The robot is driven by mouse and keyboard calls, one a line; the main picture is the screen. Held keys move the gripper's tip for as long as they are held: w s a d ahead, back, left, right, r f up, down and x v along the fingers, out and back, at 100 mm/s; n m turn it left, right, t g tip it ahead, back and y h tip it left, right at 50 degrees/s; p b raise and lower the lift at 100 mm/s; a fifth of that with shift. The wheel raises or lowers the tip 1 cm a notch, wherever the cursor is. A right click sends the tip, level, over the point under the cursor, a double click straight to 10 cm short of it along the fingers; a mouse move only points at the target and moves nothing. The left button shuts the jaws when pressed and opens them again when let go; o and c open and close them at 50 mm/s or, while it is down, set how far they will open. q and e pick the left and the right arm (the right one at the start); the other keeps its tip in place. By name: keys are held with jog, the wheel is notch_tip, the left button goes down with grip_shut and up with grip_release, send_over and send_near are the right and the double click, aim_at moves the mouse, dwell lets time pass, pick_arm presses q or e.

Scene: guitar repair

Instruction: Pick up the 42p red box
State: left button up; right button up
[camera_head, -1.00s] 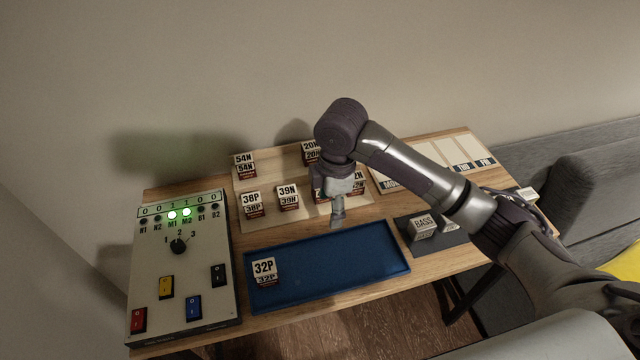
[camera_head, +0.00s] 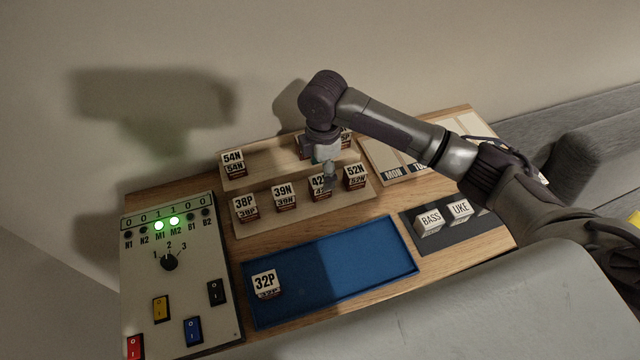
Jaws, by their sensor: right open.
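A box labelled 42 (camera_head: 318,187) stands in the front row of the wooden rack, between the 39N box (camera_head: 285,196) and the 52N box (camera_head: 356,177). Its label is partly covered by my gripper, so the letter after 42 cannot be read. My right gripper (camera_head: 328,180) points down at this box, at its right side; whether it touches cannot be told. The gripper is open, with nothing seen held in it. My left gripper is not in view.
The 38P box (camera_head: 245,207) and the 54N box (camera_head: 233,163) also stand on the rack. A blue tray (camera_head: 370,258) holds the 32P box (camera_head: 265,283). A switch panel (camera_head: 185,270) is at left. BASS (camera_head: 430,219) and UKE (camera_head: 460,211) blocks sit right.

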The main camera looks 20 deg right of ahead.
aim_at(320, 180)
jog(key=shift+f, duration=0.6)
jog(key=shift+w+f, duration=0.15)
jog(key=shift+f, duration=0.1)
jog(key=f, duration=0.2)
jog(key=f+p, duration=0.1)
jog(key=f, duration=0.1)
jog(key=shift+a+f, duration=0.1)
jog(key=shift+a, duration=0.15)
jog(key=shift+f, duration=0.5)
jog(key=shift+c, duration=0.9)
jog(key=c, duration=1.1)
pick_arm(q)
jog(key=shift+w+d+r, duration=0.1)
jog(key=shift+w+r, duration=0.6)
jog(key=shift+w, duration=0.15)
pick_arm(e)
grip_shut()
jog(key=shift+r, duration=0.15)
